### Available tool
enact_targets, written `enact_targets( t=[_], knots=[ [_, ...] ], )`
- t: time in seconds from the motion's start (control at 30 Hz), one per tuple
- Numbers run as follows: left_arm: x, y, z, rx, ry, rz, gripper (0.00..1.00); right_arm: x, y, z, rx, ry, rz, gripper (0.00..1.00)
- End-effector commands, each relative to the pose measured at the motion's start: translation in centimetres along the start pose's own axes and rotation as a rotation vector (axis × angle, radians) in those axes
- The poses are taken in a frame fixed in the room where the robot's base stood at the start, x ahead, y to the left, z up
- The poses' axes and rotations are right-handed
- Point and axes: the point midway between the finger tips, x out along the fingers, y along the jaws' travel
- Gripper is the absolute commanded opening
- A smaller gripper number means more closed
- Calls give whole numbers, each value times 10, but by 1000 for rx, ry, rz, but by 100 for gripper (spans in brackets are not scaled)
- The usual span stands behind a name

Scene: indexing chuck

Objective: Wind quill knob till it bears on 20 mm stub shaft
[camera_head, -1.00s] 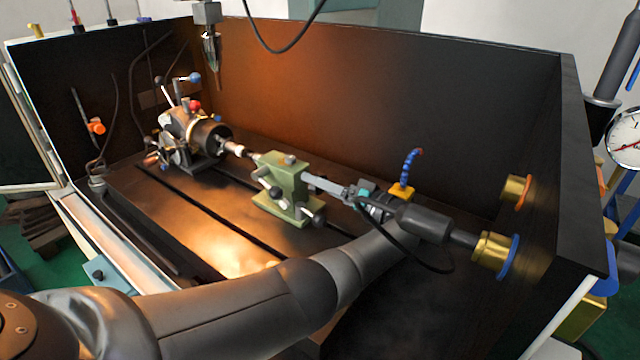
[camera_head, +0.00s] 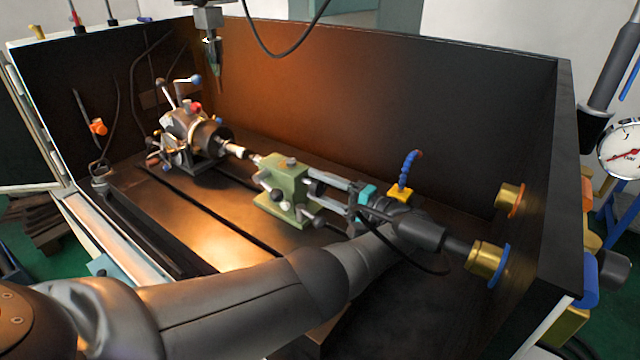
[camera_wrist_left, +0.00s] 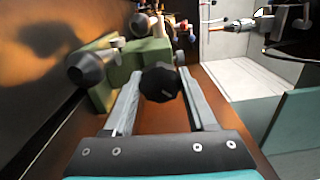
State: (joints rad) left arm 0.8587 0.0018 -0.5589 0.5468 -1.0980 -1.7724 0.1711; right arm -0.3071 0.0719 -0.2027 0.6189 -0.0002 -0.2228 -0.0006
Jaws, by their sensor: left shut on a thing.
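The green tailstock (camera_head: 284,180) stands on the slotted bed. Its dark quill knob (camera_wrist_left: 160,82) sits between the two grey fingers of my left gripper (camera_wrist_left: 160,92) in the left wrist view. The left gripper (camera_head: 320,186) reaches the tailstock from the right in the head view and is shut on the knob. The pale stub shaft (camera_head: 234,149) sticks out of the dark chuck (camera_head: 210,138) toward the tailstock's quill tip (camera_head: 256,158). My right gripper is not in view.
Dark walls (camera_head: 400,110) enclose the bed at the back and sides. A nozzle-like tool (camera_head: 213,50) hangs above the chuck. A blue hose on a yellow block (camera_head: 400,194) stands beside my left wrist. Brass fittings (camera_head: 485,258) line the right wall. The front bed (camera_head: 205,235) is clear.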

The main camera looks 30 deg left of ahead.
Motion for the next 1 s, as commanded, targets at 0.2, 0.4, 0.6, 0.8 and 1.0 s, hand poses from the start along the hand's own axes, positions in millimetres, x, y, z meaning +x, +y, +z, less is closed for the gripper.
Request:
enact_targets(
  t=[0.2, 0.4, 0.6, 0.8, 1.0],
  knots=[
    [-1, -1, 0, 206, 0, 2, 1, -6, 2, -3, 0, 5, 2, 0],
    [-1, -1, 0, 395, 0, 0, 1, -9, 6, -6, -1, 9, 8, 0],
    [0, 0, 0, 585, 1, 1, 1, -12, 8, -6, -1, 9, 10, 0],
    [-1, 0, 0, 775, 1, 0, 1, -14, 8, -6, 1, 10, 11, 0],
    [-1, 0, 0, 966, 1, 1, 1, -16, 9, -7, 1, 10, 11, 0]
  ],
)
